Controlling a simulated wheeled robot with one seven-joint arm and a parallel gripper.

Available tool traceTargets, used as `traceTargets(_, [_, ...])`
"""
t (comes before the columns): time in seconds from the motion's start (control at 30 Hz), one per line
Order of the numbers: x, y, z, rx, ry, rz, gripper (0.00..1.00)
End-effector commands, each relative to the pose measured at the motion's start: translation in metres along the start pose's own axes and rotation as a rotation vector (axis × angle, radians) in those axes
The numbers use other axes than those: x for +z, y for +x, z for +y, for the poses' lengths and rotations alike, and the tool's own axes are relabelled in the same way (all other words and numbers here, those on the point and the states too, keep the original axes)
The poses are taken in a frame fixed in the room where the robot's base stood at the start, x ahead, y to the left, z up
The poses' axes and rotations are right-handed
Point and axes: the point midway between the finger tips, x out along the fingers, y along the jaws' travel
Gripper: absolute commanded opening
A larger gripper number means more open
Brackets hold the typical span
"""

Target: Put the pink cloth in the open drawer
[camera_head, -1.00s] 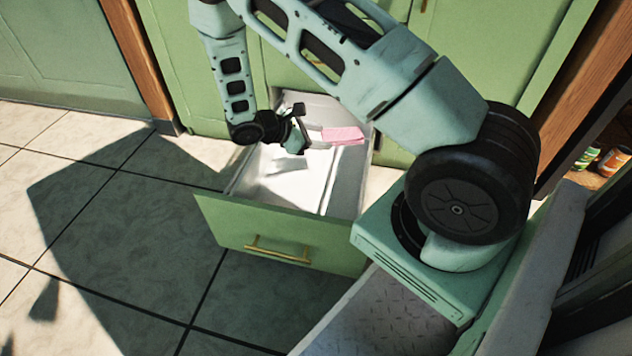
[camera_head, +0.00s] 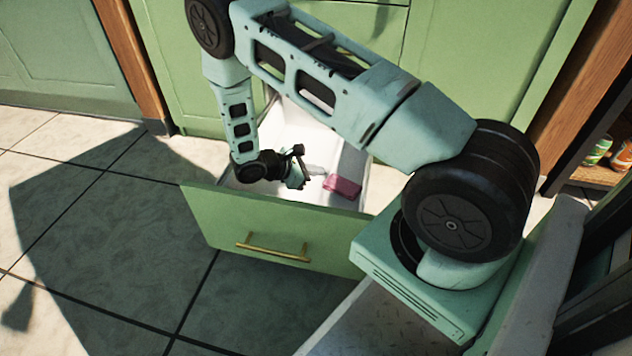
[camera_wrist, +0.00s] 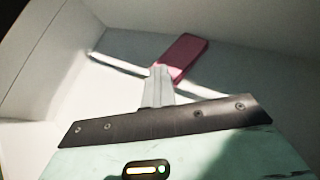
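The pink cloth (camera_head: 342,187) is a small folded rectangle, dark pink in the shade. It is inside the open drawer (camera_head: 278,232), below the rim and towards the right side of the front. My gripper (camera_head: 318,175) reaches down into the drawer from the left. In the wrist view, the fingers of my gripper (camera_wrist: 158,80) are close together at the near end of the cloth (camera_wrist: 184,56) and hold it. I cannot tell whether the cloth touches the drawer floor. The drawer's white inner wall (camera_wrist: 40,60) shows at the left of the wrist view.
The green cabinet front (camera_head: 460,60) stands behind the drawer. Tiled floor (camera_head: 90,250) lies clear to the left. A wooden shelf (camera_head: 598,176) with several cans is at the far right. The visible part of the drawer interior holds nothing else that I can make out.

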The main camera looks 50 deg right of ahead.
Motion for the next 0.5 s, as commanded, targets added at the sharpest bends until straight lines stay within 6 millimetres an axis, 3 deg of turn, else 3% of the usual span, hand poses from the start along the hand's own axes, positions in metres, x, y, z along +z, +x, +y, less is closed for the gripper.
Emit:
traceTargets(0.03, [-0.013,0.008,-0.003,-0.002,-0.001,-0.001,0.0])
traceTargets(0.13, [-0.024,0.014,-0.005,0.0,0.0,-0.001,0.0])
traceTargets(0.5, [-0.025,0.015,-0.005,0.0,0.0,0.0,0.0])
